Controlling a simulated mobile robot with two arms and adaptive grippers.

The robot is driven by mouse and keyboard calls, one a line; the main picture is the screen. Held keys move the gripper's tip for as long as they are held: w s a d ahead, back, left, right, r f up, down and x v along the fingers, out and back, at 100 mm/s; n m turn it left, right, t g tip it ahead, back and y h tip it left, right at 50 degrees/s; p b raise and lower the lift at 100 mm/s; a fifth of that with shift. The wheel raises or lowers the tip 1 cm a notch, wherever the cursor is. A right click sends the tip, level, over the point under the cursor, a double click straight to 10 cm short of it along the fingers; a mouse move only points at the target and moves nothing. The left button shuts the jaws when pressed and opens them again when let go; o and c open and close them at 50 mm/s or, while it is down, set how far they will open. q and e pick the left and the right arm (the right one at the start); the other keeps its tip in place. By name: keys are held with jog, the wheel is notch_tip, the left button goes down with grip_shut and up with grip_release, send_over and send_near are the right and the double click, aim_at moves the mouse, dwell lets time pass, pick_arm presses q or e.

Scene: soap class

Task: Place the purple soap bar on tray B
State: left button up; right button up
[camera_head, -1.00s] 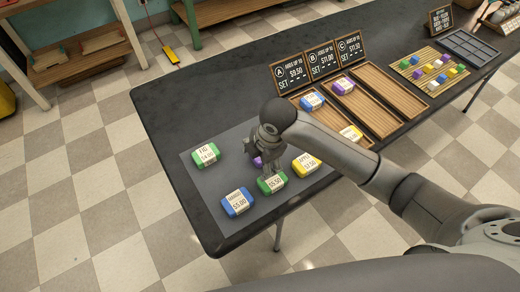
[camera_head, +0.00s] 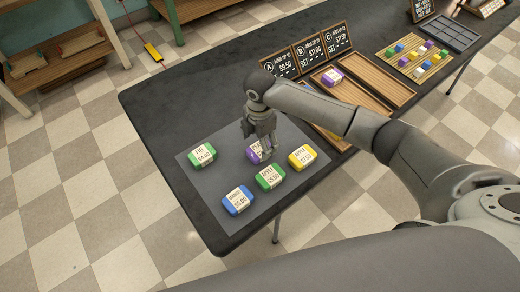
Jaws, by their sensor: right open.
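A purple soap bar (camera_head: 252,155) with a pale label lies on the grey mat among other bars. My right gripper (camera_head: 262,144) is directly above it, fingers pointing down, open, and partly hides it. Whether the fingers touch the bar I cannot tell. My right arm covers part of the trays. My left gripper is not in view.
Green (camera_head: 202,155), blue (camera_head: 238,200), another green (camera_head: 269,177) and yellow (camera_head: 302,157) bars surround the purple one on the mat (camera_head: 205,185). Tray A is mostly hidden by my arm. Tray C (camera_head: 378,84) is empty. A board of small coloured cubes (camera_head: 420,60) stands farther right.

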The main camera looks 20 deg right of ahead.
aim_at(260, 149)
notch_tip(260, 149, down, 4)
jog(key=shift+w+f, duration=0.1)
jog(key=shift+f, duration=0.1)
jog(key=shift+d, duration=0.1)
jog(key=c, duration=1.3)
jog(key=shift+o, duration=0.2)
jog(key=shift+r, duration=0.1)
